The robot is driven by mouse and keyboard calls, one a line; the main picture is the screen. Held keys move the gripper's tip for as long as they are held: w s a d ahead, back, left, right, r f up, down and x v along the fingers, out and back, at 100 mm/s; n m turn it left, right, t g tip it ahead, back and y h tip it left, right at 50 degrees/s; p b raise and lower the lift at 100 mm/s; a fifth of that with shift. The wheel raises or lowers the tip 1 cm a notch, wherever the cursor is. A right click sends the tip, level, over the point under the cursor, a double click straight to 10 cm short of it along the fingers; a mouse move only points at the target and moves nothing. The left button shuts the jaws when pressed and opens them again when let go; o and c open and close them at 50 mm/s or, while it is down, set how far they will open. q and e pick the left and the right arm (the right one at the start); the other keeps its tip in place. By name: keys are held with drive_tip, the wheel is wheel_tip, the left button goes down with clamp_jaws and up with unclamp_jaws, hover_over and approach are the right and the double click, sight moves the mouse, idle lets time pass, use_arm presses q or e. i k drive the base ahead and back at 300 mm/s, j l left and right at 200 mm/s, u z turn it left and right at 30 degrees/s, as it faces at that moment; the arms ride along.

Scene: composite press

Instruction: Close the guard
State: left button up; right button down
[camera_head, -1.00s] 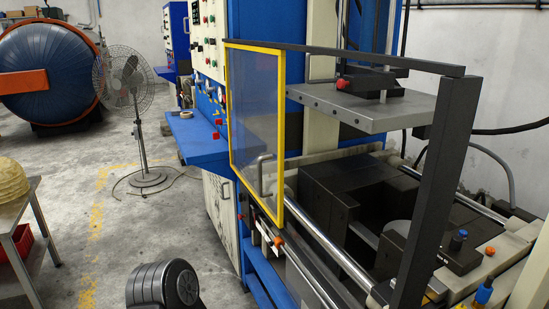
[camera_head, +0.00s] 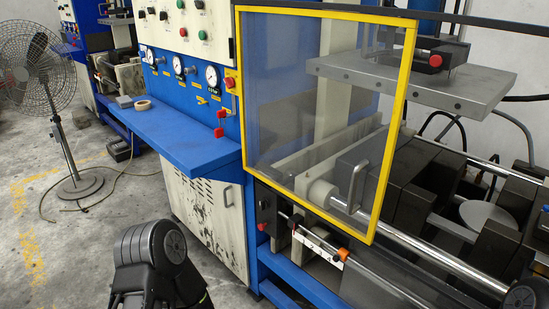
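The guard (camera_head: 290,110) is a clear panel in a yellow frame, on the front of the blue press. It stands across the left part of the press opening, and the right part is uncovered. Its grey bar handle (camera_head: 356,187) is near the lower right corner of the panel. A black arm part of mine (camera_head: 155,262) shows at the bottom, left of the guard and apart from it. Neither gripper's fingers are in view.
A blue shelf (camera_head: 180,140) juts out left of the guard, below gauges and buttons. A standing fan (camera_head: 50,100) is at the far left. A grey platen (camera_head: 410,85) and dark blocks fill the open right part.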

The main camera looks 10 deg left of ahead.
sight(412, 25)
drive_tip(key=i+j, duration=0.1)
drive_tip(key=j, duration=0.9)
drive_tip(key=i+j, duration=0.1)
drive_tip(key=j, duration=0.9)
